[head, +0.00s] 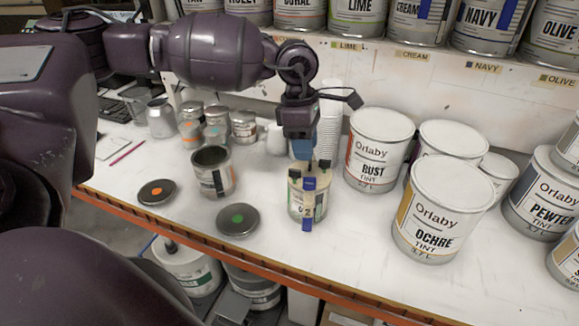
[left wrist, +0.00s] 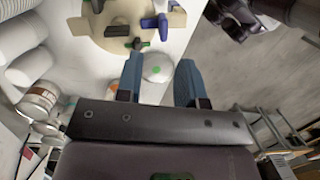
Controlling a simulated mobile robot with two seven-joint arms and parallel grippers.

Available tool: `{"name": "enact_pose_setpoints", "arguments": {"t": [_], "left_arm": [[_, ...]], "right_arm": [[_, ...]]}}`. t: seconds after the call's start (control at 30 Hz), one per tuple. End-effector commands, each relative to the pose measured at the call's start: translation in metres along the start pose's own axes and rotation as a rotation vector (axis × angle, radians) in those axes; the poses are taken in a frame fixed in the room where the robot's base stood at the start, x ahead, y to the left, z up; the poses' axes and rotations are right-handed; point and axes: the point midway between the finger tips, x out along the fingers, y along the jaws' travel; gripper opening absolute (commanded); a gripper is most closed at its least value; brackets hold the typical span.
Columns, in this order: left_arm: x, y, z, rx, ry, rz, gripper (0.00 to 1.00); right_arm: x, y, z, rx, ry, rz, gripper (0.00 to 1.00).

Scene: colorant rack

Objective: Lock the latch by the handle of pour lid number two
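The can with the cream pour lid (head: 308,190) stands upright near the table's front edge in the head view. The lid has a blue handle (head: 308,205) on its front side and dark clamps on its rim. In the left wrist view the cream lid (left wrist: 112,38) shows at the top, with its blue handle (left wrist: 155,23) and a dark green part (left wrist: 137,43). My left gripper (head: 303,152) is just above and behind the lid, pointing down; its blue fingers (left wrist: 158,72) are apart and empty. A dark arm part (left wrist: 240,18) shows top right; its fingers are unclear.
An open dark can (head: 213,172) and two round lids, orange-dotted (head: 157,192) and green-dotted (head: 238,219), lie to the left. The RUST can (head: 380,150) and OCHRE can (head: 443,210) stand to the right. White stacked cups (head: 330,125) stand behind. A shelf of cans runs above.

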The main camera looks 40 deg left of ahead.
Motion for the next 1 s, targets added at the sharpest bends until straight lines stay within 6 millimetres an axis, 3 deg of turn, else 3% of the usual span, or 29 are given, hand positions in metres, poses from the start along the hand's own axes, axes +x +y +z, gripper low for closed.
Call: {"name": "enact_pose_setpoints", "arguments": {"t": [0.1, 0.27, 0.47, 0.8, 1.0], "left_arm": [[-0.021, 0.015, -0.025, -0.010, 0.105, 0.055, 0.35], [-0.026, 0.020, -0.037, -0.015, 0.155, 0.074, 0.35], [-0.004, 0.021, -0.040, -0.015, 0.154, 0.070, 0.35], [0.052, 0.025, -0.048, -0.016, 0.152, 0.069, 0.35], [0.071, 0.026, -0.051, -0.016, 0.151, 0.071, 0.35]], "right_arm": [[0.000, 0.000, -0.001, 0.000, 0.001, 0.000, 0.43], [0.001, 0.000, -0.003, -0.001, 0.005, -0.001, 0.43], [0.001, 0.000, -0.007, -0.001, 0.009, -0.001, 0.43], [-0.003, 0.001, -0.011, -0.001, 0.005, -0.001, 0.43], [-0.006, 0.001, -0.008, 0.000, -0.003, 0.000, 0.43]]}}
